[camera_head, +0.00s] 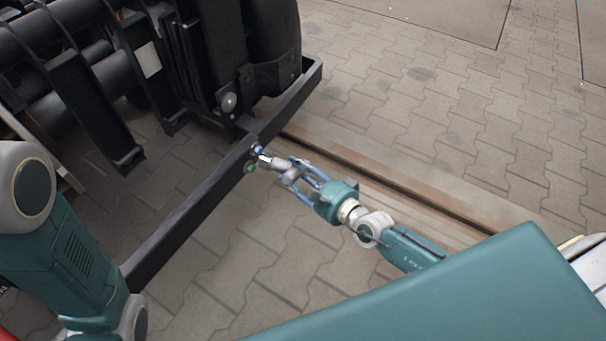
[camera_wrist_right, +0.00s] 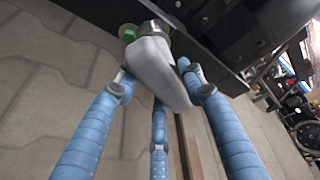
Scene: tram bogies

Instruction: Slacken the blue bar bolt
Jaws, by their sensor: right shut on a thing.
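The blue bar bolt (camera_head: 257,149) is a small blue spot on the side of the black bar (camera_head: 190,213) in the head view. A green bolt (camera_head: 250,168) sits just below it on the same bar, and also shows in the right wrist view (camera_wrist_right: 128,32). My right gripper (camera_head: 291,172) is shut on a grey tool (camera_wrist_right: 158,72). The tool's metal tip (camera_wrist_right: 154,29) is at the bar by the blue bolt; I cannot tell whether it is seated. The blue bolt is hidden in the wrist view. My left gripper is out of view.
The black bogie (camera_head: 215,60) with its beams and housings fills the upper left. A rusty rail (camera_head: 390,180) runs along the paving behind my right arm. Open paving (camera_head: 450,90) lies at the upper right.

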